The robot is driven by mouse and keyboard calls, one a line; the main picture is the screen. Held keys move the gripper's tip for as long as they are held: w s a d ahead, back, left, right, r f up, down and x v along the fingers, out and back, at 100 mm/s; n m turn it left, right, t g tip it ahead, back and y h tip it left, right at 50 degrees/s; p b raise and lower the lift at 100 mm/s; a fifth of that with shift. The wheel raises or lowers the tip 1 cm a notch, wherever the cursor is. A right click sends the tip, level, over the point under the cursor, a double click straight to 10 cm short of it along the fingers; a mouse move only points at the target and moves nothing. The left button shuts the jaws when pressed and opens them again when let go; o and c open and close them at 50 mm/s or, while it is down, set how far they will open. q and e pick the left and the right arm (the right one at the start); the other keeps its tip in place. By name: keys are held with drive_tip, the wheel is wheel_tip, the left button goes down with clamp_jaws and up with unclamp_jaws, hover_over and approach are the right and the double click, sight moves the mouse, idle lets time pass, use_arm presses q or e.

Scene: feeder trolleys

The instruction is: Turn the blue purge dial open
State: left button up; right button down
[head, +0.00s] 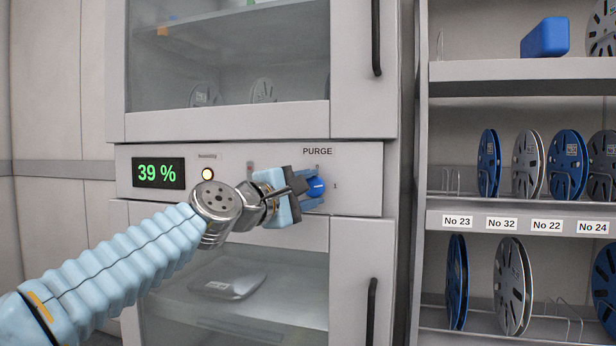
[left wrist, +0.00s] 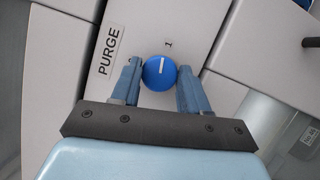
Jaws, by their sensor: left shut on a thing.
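The blue purge dial (head: 316,188) sits on the grey panel under the PURGE label, between the marks 0 above and 1 to its right. It is partly hidden by my gripper in the head view. My left gripper (head: 311,190) is at the dial, shut on it. In the left wrist view the round dial (left wrist: 159,73) lies between the two blue fingers of the left gripper (left wrist: 158,78), one on each side. My right gripper is not in view.
The panel (head: 360,165) also bears a green 39 % display (head: 158,173) and a lit round humidity lamp (head: 208,174). Glass cabinet doors with black handles (head: 376,38) lie above and below. A shelf (head: 520,70) with several reels stands at the right.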

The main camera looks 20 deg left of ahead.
use_arm(q)
drive_tip(key=shift+m+g+p, duration=0.4)
drive_tip(key=shift+m+p, duration=0.6)
drive_tip(key=shift+m, duration=0.2)
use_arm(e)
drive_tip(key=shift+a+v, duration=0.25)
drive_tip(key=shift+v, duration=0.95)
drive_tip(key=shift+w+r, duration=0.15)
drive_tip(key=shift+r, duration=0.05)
use_arm(q)
drive_tip(key=o, duration=1)
drive_tip(key=b+v, duration=0.1)
drive_tip(key=v, duration=1.2)
drive_tip(key=shift+s+b, duration=0.3)
drive_tip(key=shift+s, duration=0.05)
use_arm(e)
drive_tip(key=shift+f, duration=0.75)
use_arm(q)
drive_tip(key=shift+a+r, duration=0.1)
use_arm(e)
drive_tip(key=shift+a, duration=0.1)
